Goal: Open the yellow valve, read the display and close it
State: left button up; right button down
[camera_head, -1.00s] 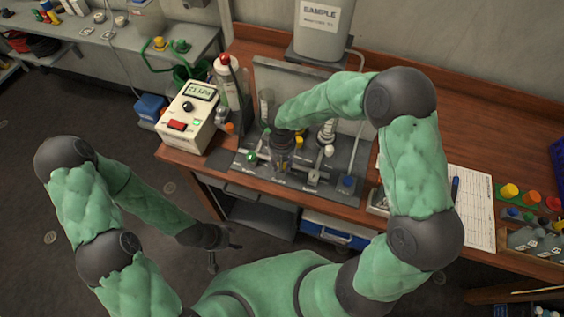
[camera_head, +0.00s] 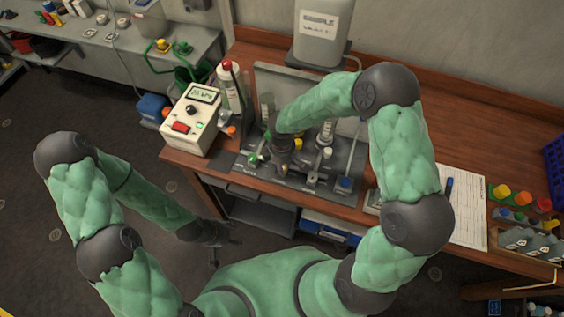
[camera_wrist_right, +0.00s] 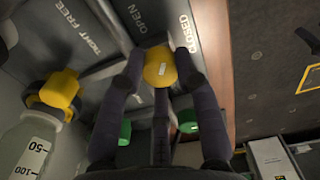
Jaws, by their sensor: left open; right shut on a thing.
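In the right wrist view a yellow valve knob (camera_wrist_right: 160,68) sits between the fingers of my right gripper (camera_wrist_right: 160,85). The fingers are shut on it. It is beside a plate lettered OPEN and CLOSED. In the head view my right gripper (camera_head: 284,168) points down onto the dark valve panel (camera_head: 258,170) and hides most of the valve. The display (camera_head: 202,94) is on a cream box with a red switch, left of the panel. Its digits are small; I read a kPa value but not surely. My left gripper (camera_head: 222,240) is open and empty, below the bench's front edge.
A second yellow knob (camera_wrist_right: 60,88) and green knobs (camera_wrist_right: 188,120) are close to my right fingers. A red-capped bottle (camera_head: 229,85) stands between the box and panel. A paper sheet (camera_head: 466,215) lies to the right. Floor is clear at left.

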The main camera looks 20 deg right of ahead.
jog(key=n+p, duration=0.2)
jog(key=n, duration=0.2)
jog(key=shift+n+p, duration=0.8)
jog(key=shift+n, duration=0.8)
jog(key=c, duration=0.9)
grip_release()
notch_tip(320, 180, up, 12)
